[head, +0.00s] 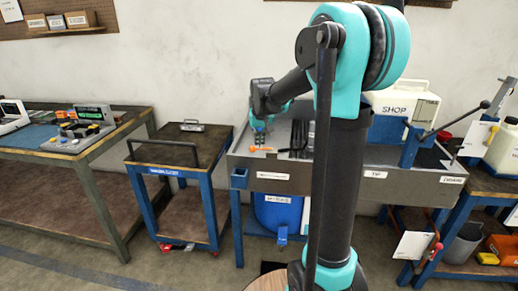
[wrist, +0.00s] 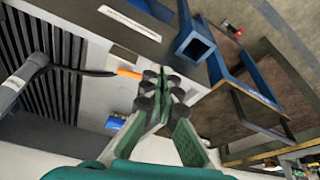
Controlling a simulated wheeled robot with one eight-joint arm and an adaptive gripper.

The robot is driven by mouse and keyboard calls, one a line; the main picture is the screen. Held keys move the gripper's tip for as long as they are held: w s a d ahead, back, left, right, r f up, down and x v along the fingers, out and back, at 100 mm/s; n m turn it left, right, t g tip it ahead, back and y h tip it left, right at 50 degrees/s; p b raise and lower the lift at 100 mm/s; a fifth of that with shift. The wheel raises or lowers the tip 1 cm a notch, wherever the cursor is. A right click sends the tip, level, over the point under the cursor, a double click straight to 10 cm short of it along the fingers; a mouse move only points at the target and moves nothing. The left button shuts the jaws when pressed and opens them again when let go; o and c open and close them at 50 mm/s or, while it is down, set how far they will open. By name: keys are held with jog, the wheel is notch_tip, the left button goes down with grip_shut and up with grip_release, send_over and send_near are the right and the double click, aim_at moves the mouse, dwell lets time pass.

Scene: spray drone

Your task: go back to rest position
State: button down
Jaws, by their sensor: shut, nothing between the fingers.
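My gripper (head: 259,136) hangs at the end of my teal and black arm, over the left part of the grey bench (head: 270,187). In the wrist view my gripper (wrist: 166,92) shows green fingers with dark pads, closed together and empty. An orange-tipped piece (head: 262,149) lies on the bench just below the fingers. In the wrist view the orange tip (wrist: 129,73) sits at the end of a dark curved tube, beside the fingertips. My arm column hides the middle of the bench.
A blue-framed cart (head: 178,172) stands left of the bench, with a gap between. A long worktable (head: 70,155) is further left. A white SHOP container (head: 402,103) and a lever (head: 470,122) stand at right. A blue barrel (head: 278,212) is under the bench.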

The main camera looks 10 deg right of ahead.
jog(key=v, duration=0.6)
jog(key=s+d+f, duration=0.2)
jog(key=s+f, duration=0.8)
jog(key=s, duration=0.4)
jog(key=s+d+f, duration=0.2)
jog(key=s+f, duration=0.7)
jog(key=s, duration=0.5)
jog(key=shift+s+d+f+t, duration=0.15)
jog(key=shift+s+f+t, duration=0.1)
jog(key=shift+f+t, duration=0.15)
